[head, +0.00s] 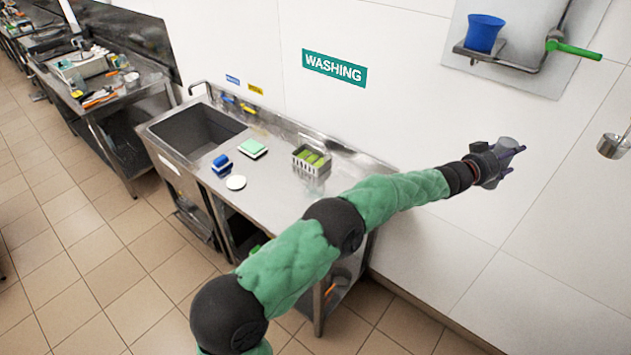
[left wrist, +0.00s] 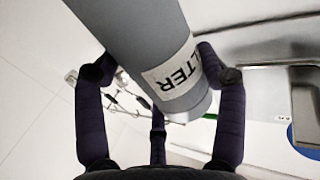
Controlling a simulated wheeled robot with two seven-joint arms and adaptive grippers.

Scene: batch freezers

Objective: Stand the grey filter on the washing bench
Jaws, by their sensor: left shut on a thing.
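The grey filter (left wrist: 140,40) is a grey cylinder with a white label whose visible letters read "LTER". My left gripper (left wrist: 160,85) is shut on it; dark fingers stand on both sides of the cylinder. In the head view, the left gripper (head: 513,163) is held out to the right in front of the white wall, past the bench's right end, with the grey filter (head: 508,148) in it. The washing bench (head: 290,200) is a steel bench with a sink at its left, below the "WASHING" sign (head: 334,67). My right gripper is not in view.
On the bench are a blue sponge (head: 221,162), a white disc (head: 236,182), a green-and-white pad (head: 253,148) and a basket (head: 311,160) with green items. A blue cup (head: 485,33) sits on a wall shelf, near a green-handled valve (head: 573,48). My left arm crosses the bench's front right.

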